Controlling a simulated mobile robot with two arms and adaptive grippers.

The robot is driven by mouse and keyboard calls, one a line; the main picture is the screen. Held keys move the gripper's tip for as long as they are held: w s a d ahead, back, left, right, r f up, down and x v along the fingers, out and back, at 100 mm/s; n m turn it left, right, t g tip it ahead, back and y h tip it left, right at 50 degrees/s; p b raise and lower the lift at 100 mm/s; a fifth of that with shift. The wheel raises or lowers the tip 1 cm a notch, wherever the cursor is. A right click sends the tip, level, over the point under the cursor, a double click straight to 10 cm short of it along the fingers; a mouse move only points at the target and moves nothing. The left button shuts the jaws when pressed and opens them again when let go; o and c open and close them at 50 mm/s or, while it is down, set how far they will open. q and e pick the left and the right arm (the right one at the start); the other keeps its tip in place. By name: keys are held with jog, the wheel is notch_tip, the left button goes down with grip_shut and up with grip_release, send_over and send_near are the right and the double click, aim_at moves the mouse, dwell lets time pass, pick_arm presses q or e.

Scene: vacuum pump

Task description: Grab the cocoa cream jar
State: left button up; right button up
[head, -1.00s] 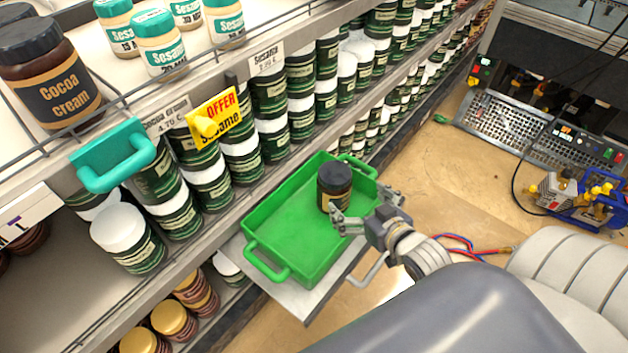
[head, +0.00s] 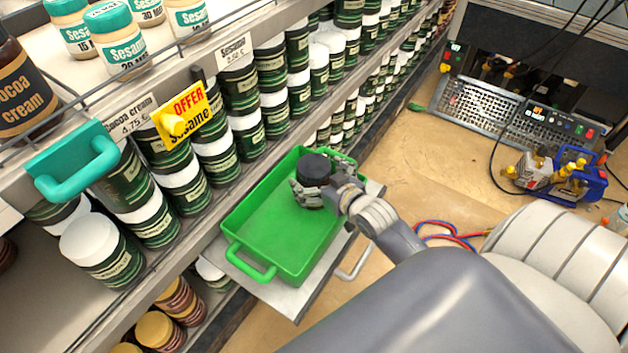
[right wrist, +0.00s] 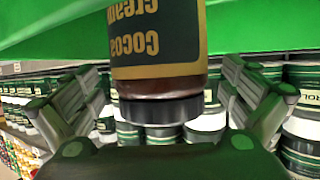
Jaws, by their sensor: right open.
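The cocoa cream jar (head: 315,168) with a black lid stands in the far part of the green tray (head: 275,225). My right gripper (head: 320,182) is at the jar, with its open fingers on either side of it. In the right wrist view the jar (right wrist: 157,40) appears upside down between the spread fingers (right wrist: 155,105), and gaps show beside its lid. Another cocoa cream jar (head: 22,95) stands on the upper shelf at the left, cut by the picture edge. My left gripper is not in view.
The tray rests on a grey platform (head: 292,297) beside shelves full of green-labelled jars (head: 235,150). A teal handle (head: 75,165) juts from the shelf edge. A blue pump device (head: 580,180) stands on the floor at right. The floor (head: 400,165) between is mostly clear.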

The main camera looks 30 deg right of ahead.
jog(key=shift+w+f, duration=0.25)
jog(key=shift+w, duration=0.35)
jog(key=shift+c, duration=0.2)
jog(key=c, duration=1.4)
jog(key=shift+r, duration=0.15)
jog(key=c, duration=0.3)
jog(key=shift+r, duration=0.1)
jog(key=shift+c, duration=0.2)
